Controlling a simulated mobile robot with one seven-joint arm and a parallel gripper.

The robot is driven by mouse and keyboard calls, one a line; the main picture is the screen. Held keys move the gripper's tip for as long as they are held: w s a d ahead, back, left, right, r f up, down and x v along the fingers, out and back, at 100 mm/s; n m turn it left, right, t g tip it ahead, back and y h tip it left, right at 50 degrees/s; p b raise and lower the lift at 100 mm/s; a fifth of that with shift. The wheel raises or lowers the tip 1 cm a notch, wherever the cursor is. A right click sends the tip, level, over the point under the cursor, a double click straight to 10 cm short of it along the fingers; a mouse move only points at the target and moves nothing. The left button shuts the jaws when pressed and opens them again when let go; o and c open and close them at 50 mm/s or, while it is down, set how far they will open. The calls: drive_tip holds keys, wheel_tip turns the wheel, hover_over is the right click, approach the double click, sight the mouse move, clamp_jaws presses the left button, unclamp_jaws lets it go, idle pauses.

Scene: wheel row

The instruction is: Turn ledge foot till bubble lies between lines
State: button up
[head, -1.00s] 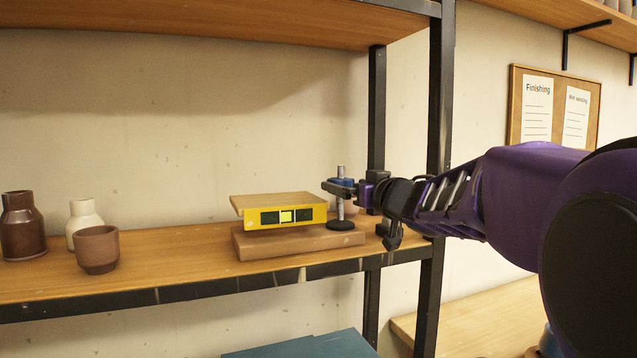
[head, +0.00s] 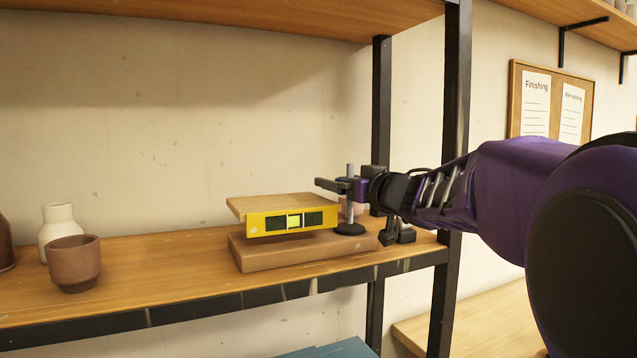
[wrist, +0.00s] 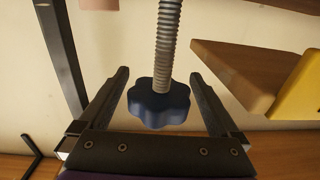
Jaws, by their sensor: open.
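The wooden ledge (head: 272,205) carries a yellow level (head: 258,224) on its front edge, with a bright green vial (head: 294,221) between dark panels. The bubble and lines are too small to read. My gripper (wrist: 160,76) is open, with one finger on each side of the knob and visible gaps in the wrist view.
A brown cup (head: 74,265) and a pale bottle (head: 58,222) stand to the left on the shelf (head: 150,275). A dark shelf post (head: 456,110) rises close to my arm. The shelf is bare between the cup and the base block.

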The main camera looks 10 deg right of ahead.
idle(0.3)
drive_tip(key=c, duration=1.4)
drive_tip(key=shift+o, duration=0.2)
drive_tip(key=y+p, duration=0.1)
drive_tip(key=p, duration=0.1)
drive_tip(key=n+p, duration=0.1)
drive_tip(key=p, duration=0.1)
drive_tip(key=shift+r+g+y, duration=0.35)
drive_tip(key=shift+g+y, duration=0.05)
drive_tip(key=shift+a+n+g+y+p, duration=0.15)
drive_tip(key=shift+n+g+y+p, duration=0.25)
drive_tip(key=shift+n+y+p, duration=0.4)
drive_tip(key=shift+s+a+f+g+y+p, duration=0.15)
drive_tip(key=shift+f+g+y+p, duration=0.15)
drive_tip(key=shift+y+p, duration=0.15)
drive_tip(key=o, duration=1.4)
drive_tip(key=shift+c, duration=0.2)
